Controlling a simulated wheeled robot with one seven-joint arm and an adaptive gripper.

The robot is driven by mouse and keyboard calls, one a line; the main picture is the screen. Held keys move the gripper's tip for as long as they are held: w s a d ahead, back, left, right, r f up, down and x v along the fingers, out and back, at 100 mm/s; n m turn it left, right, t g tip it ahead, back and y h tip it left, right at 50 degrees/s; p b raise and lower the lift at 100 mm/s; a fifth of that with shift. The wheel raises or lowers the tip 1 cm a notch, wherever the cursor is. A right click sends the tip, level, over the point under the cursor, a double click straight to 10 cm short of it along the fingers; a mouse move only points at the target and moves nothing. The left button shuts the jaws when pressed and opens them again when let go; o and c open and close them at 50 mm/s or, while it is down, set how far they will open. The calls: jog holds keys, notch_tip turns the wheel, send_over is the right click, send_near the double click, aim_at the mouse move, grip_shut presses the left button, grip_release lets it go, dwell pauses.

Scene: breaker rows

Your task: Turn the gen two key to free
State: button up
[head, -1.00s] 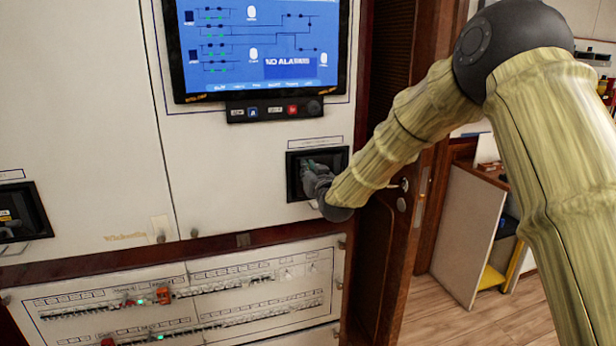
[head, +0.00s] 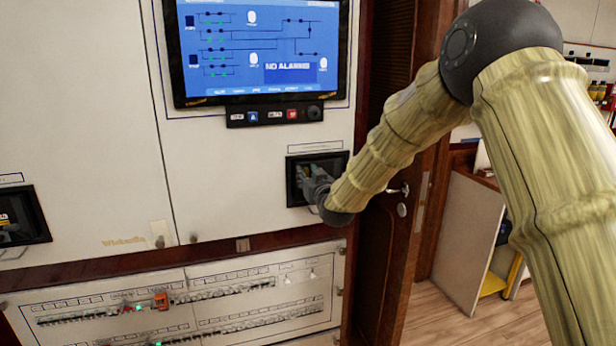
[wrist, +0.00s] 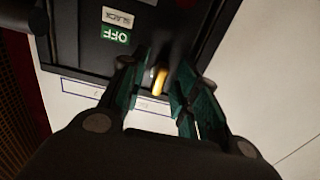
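The dark recessed switch box (head: 291,183) sits in the white panel below the screen, at the right. My gripper (head: 311,176) reaches into it and hides most of its inside. In the wrist view the box (wrist: 75,45) appears upside down, with a green OFF label (wrist: 116,35) and a pale label above it. A small yellow piece (wrist: 159,82), perhaps part of the key, shows between the green-padded fingers of my gripper (wrist: 161,72). The fingers stand apart on either side of it. I see no clear contact, and a dark shape beside it is hard to make out.
A screen (head: 262,45) reading NO ALARMS hangs above. A similar dark box (head: 20,215) is at the far left. Breaker rows (head: 200,300) run below. A brown door (head: 385,240) with a handle stands close to the right of the panel.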

jog(key=v, duration=1.2)
jog(key=shift+r, duration=0.1)
jog(key=s+d+f+m+g+h, duration=0.1)
jog(key=s+d+f+g, duration=0.35)
jog(key=f, duration=0.75)
jog(key=s+d+f+m+g+h, duration=0.1)
jog(key=s+d+f, duration=0.1)
jog(key=s+f, duration=0.8)
jog(key=s+d+f+g+h, duration=0.1)
jog(key=s+d+f+g, duration=0.15)
jog(key=f, duration=1.25)
jog(key=s+d+f+m+g+h, duration=0.1)
jog(key=s+d+f+g, duration=0.15)
jog(key=s+f, duration=0.6)
jog(key=s+d+f+g+h, duration=0.1)
jog(key=s+d+f+g, duration=0.3)
jog(key=s, duration=0.7)
jog(key=s+d+f+g, duration=0.1)
jog(key=s+f, duration=0.2)
jog(key=s, duration=0.7)
jog(key=s+d+f+m+g, duration=0.1)
jog(key=s+d+f, duration=0.1)
jog(key=s, duration=0.7)
jog(key=shift+s+d+f+g, duration=0.3)
jog(key=shift+s+f+g, duration=0.1)
jog(key=shift+f, duration=0.15)
